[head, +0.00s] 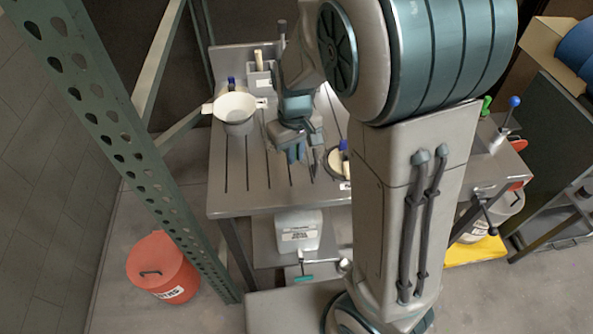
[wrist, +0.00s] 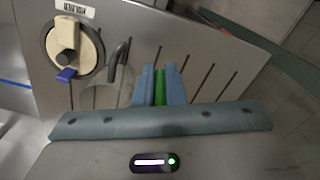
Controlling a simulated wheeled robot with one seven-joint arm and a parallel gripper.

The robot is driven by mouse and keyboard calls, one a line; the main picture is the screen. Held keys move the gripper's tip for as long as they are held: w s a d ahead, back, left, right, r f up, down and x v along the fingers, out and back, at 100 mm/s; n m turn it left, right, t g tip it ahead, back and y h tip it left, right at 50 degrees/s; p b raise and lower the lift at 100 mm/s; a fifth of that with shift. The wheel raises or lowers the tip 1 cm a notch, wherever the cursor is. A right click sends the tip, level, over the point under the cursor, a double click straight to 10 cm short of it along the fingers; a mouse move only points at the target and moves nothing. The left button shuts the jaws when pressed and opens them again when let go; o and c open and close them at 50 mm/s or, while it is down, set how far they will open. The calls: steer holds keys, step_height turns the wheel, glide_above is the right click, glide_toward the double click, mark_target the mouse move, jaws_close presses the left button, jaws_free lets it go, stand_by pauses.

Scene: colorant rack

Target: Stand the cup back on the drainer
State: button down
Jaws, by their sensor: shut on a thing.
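My gripper (head: 302,155) is low over the grey slotted top (head: 235,192), which appears to be the drainer. In the wrist view my two blue fingers (wrist: 160,88) are closed on a narrow green piece (wrist: 160,90). A faint pale, see-through shape shows left of the fingers; I cannot tell its outline, or whether it and the green piece are the cup. In the head view the held thing is hidden by my gripper. Slots of the top (wrist: 208,80) run beyond the fingers in the wrist view.
A white, wide-rimmed vessel (head: 236,107) stands at the left of the top. A round fitting with a beige knob and blue tab (wrist: 75,47) and a grey hooked spout (wrist: 120,62) are left in the wrist view. A red bucket (head: 163,266) is on the floor. The front left top is clear.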

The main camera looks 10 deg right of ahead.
step_height(320, 180, down, 11)
steer(key=shift+r, duration=0.15)
stand_by(0.4)
steer(key=c, duration=1.9)
jaws_free()
steer(key=o, duration=0.4)
